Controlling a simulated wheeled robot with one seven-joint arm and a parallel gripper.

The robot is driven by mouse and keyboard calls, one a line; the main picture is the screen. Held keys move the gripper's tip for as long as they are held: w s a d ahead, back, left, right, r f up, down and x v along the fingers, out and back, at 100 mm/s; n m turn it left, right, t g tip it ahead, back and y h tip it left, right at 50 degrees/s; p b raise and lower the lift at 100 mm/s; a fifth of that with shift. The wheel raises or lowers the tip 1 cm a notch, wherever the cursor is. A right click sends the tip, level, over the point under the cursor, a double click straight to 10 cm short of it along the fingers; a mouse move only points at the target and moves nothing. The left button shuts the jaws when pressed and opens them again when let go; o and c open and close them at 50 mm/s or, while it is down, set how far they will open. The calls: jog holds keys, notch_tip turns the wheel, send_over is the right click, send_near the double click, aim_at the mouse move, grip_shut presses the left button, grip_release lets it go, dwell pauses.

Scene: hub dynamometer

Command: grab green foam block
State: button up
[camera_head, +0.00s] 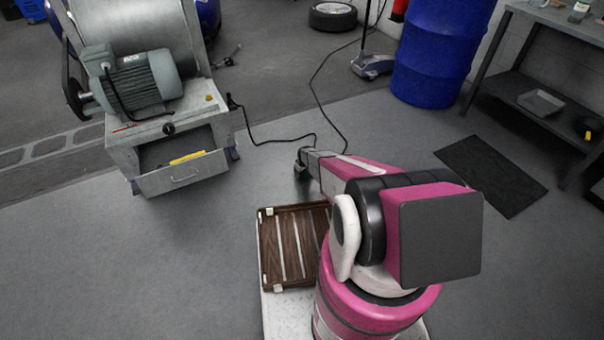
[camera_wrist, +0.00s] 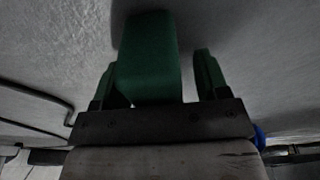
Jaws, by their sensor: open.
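The green foam block (camera_wrist: 149,58) shows in the wrist view as a dark green upright shape between my two fingers. My gripper (camera_wrist: 158,72) is open around it. The block lies close to the left finger, and a clear gap separates it from the right finger. I cannot tell whether the left finger touches it. In the head view my gripper (camera_head: 302,165) is low over the grey floor at the end of my arm, right of the drawer. The block cannot be made out there.
A metal machine (camera_head: 165,125) with a grey motor and an open drawer (camera_head: 182,176) stands at left; a yellow item (camera_head: 187,158) lies in the drawer. A black cable (camera_head: 280,140) runs on the floor. A blue drum (camera_head: 440,50), black mat (camera_head: 490,175) and workbench (camera_head: 545,95) are at right.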

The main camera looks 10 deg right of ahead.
jog(key=c, duration=1)
